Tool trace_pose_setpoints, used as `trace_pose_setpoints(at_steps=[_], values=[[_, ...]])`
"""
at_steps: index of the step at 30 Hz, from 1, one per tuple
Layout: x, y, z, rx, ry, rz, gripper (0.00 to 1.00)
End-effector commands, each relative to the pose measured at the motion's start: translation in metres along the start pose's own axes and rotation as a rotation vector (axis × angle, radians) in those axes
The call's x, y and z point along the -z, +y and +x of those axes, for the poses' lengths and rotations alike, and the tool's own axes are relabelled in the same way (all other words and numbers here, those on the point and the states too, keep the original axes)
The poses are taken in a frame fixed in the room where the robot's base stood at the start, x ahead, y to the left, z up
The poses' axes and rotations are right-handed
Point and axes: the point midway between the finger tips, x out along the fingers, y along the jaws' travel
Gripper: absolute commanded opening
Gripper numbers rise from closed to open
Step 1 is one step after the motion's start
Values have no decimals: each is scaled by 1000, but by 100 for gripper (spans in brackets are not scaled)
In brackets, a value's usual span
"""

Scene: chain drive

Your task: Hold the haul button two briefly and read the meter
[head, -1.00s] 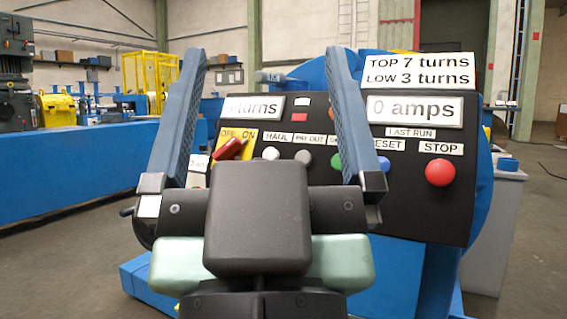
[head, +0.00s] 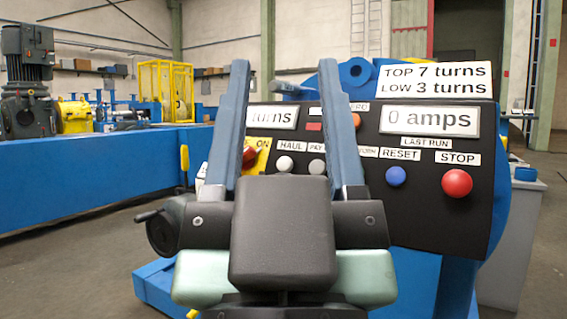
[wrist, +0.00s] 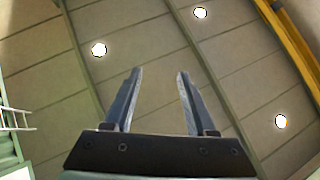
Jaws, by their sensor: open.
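The control panel (head: 440,205) stands ahead in the head view. The HAUL button (head: 284,163), a pale round knob under its HAUL label (head: 291,148), shows between my fingers. A similar button (head: 317,167) sits right of it, beside the right finger. The amps meter (head: 430,122) reads 0 amps. The turns meter (head: 273,117) is partly covered by my left finger, hiding its number. My gripper (head: 284,66) is open and empty, fingers pointing up in front of the panel, touching no button that I can see. The wrist view shows the open fingers (wrist: 160,72) against the ceiling.
A red STOP button (head: 457,183) and blue RESET button (head: 396,176) sit right. A red switch handle on a yellow plate (head: 263,158) is partly behind my left finger. A sign (head: 434,79) reads TOP 7 turns, LOW 3 turns. A long blue bench (head: 85,185) runs left.

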Motion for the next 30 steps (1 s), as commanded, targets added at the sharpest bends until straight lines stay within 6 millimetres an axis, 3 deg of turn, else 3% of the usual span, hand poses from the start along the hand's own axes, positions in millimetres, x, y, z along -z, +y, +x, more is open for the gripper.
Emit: trace_pose_setpoints(at_steps=[1,9,30], values=[[0,0,0,0,0,0,46],[0,0,0,0,0,0,0],[0,0,0,0,0,0,0]])
